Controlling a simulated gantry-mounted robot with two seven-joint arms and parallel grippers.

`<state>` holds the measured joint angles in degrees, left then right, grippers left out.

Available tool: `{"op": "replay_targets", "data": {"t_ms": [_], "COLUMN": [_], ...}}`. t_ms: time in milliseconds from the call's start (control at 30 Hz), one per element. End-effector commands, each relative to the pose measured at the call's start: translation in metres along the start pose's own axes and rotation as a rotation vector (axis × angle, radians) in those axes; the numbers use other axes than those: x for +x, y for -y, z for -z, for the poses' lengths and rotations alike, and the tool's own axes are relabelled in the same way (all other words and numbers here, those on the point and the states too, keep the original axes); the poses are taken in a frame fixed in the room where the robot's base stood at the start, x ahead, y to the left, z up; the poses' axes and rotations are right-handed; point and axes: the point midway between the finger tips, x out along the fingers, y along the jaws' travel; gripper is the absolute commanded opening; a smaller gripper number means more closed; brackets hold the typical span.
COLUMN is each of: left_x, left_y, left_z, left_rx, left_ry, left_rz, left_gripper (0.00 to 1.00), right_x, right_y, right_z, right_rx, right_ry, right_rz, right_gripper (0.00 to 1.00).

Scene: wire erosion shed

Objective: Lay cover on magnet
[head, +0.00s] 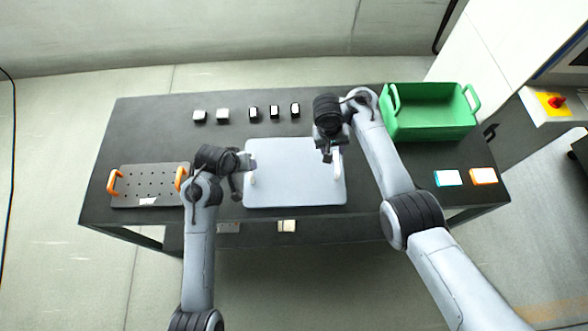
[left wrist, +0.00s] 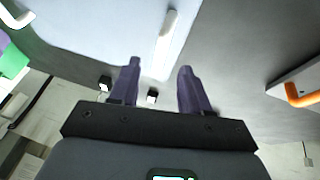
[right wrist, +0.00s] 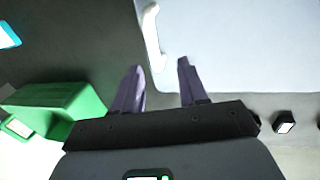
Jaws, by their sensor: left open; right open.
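A light grey panel (head: 295,185) with rounded corners and two white handles, apparently the cover, lies at the middle of the dark table. Its left handle (head: 252,172) is beside my left gripper (head: 242,174), which is open and empty. In the left wrist view this handle (left wrist: 166,38) shows ahead of the spread fingers (left wrist: 158,68). My right gripper (head: 327,150) is open and empty near the right handle (head: 338,164). That handle (right wrist: 152,38) shows ahead of the fingers (right wrist: 161,66) in the right wrist view. I cannot tell which thing is the magnet; it may be under the panel.
A dark perforated plate (head: 140,182) with two orange handles lies at the table's left. Several small dark blocks with pale tops (head: 253,113) line the back. A green bin (head: 430,125) stands back right. Blue-edged (head: 448,178) and orange (head: 484,176) items lie at front right.

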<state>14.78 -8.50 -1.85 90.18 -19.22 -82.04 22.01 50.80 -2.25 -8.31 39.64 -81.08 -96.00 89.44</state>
Motion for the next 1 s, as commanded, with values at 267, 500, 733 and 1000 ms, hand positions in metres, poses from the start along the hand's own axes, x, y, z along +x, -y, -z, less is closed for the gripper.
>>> {"op": "replay_targets", "data": {"t_ms": [267,500,733,1000], "left_x": [0.015,0.045,0.065,0.072], "left_y": [0.000,0.001,0.000,0.001], "left_z": [-0.001,-0.001,0.000,-0.001], "left_rx": [0.001,0.002,0.001,0.000], "left_ry": [0.001,0.002,0.001,0.000], "left_rz": [0.001,0.002,0.001,0.001], "left_gripper": [0.47,0.47,0.47,0.47], "right_x": [0.018,0.050,0.070,0.076], "right_y": [-0.007,-0.009,-0.008,-0.008], "right_z": [-0.002,-0.006,-0.006,-0.005], "right_rx": [0.007,0.014,0.014,0.013], "right_ry": [0.013,0.022,0.022,0.019], "right_rz": [-0.008,-0.008,-0.006,-0.006], "right_gripper": [0.43,0.43,0.43,0.43]}}
